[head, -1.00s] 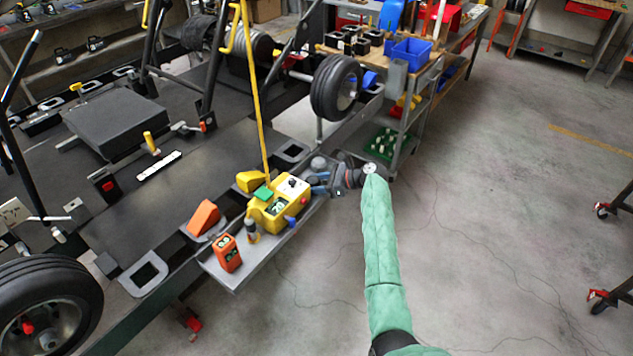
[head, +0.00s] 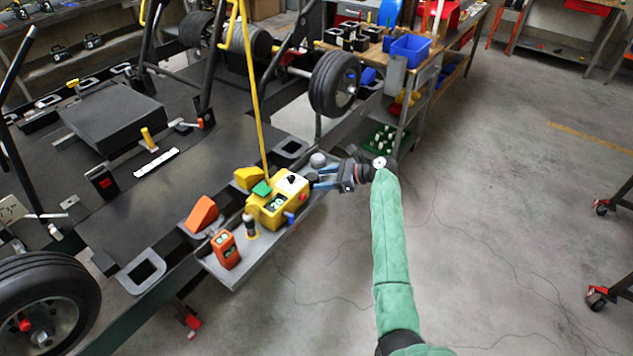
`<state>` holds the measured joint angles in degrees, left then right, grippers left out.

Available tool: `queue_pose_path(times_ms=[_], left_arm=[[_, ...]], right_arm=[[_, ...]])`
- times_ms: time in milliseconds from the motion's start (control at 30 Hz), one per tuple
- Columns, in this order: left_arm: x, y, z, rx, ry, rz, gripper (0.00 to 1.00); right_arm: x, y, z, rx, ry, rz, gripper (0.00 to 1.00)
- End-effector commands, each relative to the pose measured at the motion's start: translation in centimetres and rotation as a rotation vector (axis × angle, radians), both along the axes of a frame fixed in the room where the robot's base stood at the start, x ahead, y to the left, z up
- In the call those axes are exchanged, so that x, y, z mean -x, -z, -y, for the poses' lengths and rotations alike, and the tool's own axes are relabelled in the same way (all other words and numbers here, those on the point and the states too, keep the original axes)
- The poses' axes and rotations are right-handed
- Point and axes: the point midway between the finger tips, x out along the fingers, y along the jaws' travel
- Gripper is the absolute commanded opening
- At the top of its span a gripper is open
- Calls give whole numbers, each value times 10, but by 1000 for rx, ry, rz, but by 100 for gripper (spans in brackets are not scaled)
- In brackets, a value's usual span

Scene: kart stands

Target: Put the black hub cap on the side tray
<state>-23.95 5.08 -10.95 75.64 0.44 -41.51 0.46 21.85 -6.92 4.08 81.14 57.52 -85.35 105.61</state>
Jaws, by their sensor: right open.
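The side tray (head: 238,272) is a grey shelf along the near edge of the kart stand. My left gripper is not in view.
On the tray stand a yellow box (head: 272,210), an orange device (head: 225,250) and a small dark-topped bottle (head: 250,226). A yellow pole (head: 254,95) rises behind them. A wheel (head: 335,85) and a workbench with blue bins (head: 411,48) are beyond.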

Motion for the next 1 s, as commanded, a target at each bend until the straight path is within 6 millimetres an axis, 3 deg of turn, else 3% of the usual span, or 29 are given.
queue_pose_path(times_ms=[200, 400, 767, 867, 967, 1000], left_arm=[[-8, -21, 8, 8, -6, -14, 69], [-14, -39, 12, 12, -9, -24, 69], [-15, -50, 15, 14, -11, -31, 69], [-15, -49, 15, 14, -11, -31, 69], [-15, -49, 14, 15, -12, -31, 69], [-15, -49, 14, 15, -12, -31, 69]], right_arm=[[9, -13, 40, 0, 2, 1, 56], [16, -26, 66, 0, 1, 0, 56], [19, -34, 79, -1, 0, -1, 56], [22, -23, 79, 14, 0, 7, 56], [33, 10, 80, 72, -5, 42, 56], [40, 29, 81, 109, -9, 67, 56]])
